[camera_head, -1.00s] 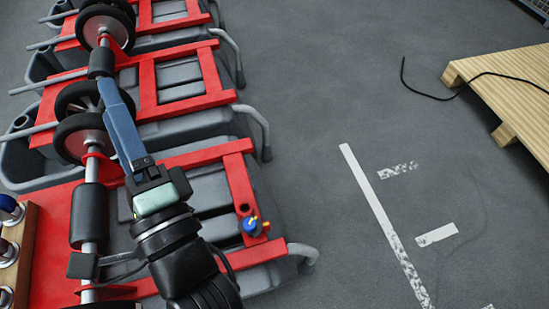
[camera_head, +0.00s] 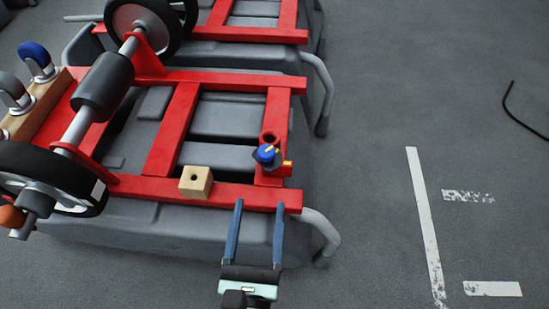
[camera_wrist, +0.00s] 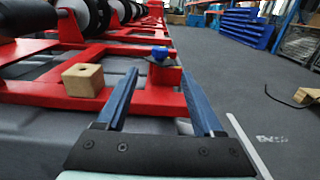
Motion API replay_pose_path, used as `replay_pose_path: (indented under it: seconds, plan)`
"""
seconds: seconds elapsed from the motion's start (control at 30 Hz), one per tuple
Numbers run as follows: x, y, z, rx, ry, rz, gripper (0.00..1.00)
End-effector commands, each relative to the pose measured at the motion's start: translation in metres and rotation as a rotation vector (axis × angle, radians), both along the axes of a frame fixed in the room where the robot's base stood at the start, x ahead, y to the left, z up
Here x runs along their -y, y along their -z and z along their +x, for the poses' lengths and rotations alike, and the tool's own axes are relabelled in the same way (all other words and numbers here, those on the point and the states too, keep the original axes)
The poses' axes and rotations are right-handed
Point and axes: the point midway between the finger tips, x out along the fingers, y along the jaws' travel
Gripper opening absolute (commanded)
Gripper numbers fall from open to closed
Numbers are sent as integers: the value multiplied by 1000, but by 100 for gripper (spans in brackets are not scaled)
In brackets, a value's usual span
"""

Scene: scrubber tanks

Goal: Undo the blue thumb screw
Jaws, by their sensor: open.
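The blue thumb screw (camera_head: 267,154) has a round blue knob with a yellow mark. It sits on a grey base at the right end of a red frame (camera_head: 275,108), near a dark round hole. In the wrist view the thumb screw (camera_wrist: 159,54) shows beyond and between my fingertips. My gripper (camera_head: 259,205) is open and empty, its two long blue fingers pointing at the screw from the near side. The fingertips reach the frame's near bar in the head view and are apart from the screw. In the wrist view my gripper (camera_wrist: 157,71) spreads either side of it.
A wooden block (camera_head: 195,182) with a hole stands on the near red bar, left of my fingers. A grey bent tube (camera_head: 322,230) is close right.

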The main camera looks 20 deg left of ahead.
Motion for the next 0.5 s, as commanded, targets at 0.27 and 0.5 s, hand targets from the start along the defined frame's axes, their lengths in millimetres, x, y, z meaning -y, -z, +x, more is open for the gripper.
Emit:
replay_pose_path:
  seconds: [0.27,0.5]
  plan:
    - [-10,-3,40,7,5,-1,69]
    - [-21,-2,79,6,4,-3,69]
